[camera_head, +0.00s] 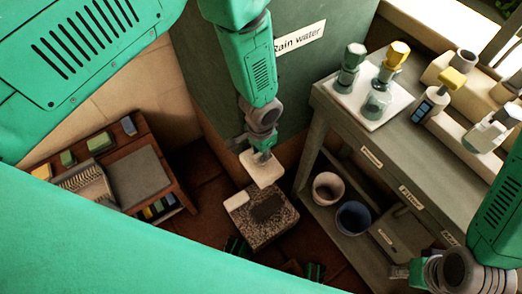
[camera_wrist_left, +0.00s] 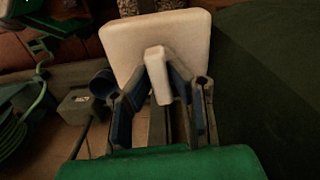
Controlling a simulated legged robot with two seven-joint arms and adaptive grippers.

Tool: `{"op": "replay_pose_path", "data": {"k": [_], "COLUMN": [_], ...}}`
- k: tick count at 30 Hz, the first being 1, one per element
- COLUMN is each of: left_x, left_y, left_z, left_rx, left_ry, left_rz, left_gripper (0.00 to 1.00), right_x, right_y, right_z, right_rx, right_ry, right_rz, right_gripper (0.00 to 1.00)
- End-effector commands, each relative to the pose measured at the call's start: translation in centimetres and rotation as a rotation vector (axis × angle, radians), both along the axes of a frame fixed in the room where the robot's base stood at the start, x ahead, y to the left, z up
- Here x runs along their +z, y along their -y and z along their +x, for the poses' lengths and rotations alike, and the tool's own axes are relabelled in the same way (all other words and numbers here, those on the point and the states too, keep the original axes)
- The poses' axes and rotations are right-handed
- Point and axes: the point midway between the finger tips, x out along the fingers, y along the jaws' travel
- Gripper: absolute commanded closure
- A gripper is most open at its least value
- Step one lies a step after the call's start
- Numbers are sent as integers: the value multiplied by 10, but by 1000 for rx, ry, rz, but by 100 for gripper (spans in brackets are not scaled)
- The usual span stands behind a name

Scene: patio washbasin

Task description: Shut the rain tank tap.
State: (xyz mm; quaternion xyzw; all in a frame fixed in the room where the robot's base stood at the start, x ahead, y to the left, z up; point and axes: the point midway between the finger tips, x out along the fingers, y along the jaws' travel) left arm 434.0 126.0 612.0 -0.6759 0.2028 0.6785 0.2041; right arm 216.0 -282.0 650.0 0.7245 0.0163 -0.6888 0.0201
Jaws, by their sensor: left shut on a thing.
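The rain tank (camera_head: 185,65) is a large dark green box with a "Rain water" label (camera_head: 300,38), at the top middle of the head view. I cannot make out its tap for certain. My left gripper (camera_head: 262,155) hangs in front of the tank, pointing down. It is shut on the upright grip of a cream square plate (camera_head: 265,171), held above a speckled block. The plate and its grip also show between the fingers in the left wrist view (camera_wrist_left: 122,45). My right gripper (camera_head: 400,271) is at the lower right by the bench; its jaw state is unclear.
The speckled block (camera_head: 283,222), with a dark patch on top, is on the floor. A grey bench (camera_head: 335,100) holds a white tray (camera_head: 342,93) with bottles; two pots (camera_head: 327,190) are on its shelf. A low wooden stand (camera_head: 180,195) is at left. My green body covers the lower left.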

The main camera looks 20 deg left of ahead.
Motion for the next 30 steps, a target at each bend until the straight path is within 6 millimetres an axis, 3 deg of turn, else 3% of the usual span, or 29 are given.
{"op": "replay_pose_path", "data": {"k": [1,23,24,25,30], "left_x": [3,3,3,3,2], "left_y": [1,2,2,2,2], "left_z": [8,8,8,8,5], "left_rx": [-19,-95,-95,-95,-94], "left_ry": [18,19,19,18,11], "left_rz": [-5,-6,-6,-5,-4], "left_gripper": [100,100,70,65,65], "right_x": [1,2,2,2,2], "right_y": [0,0,0,0,0], "right_z": [0,0,0,0,0], "right_rx": [0,0,0,0,0], "right_ry": [0,0,0,0,0], "right_rz": [0,0,0,0,0], "right_gripper": [60,60,60,60,60]}}
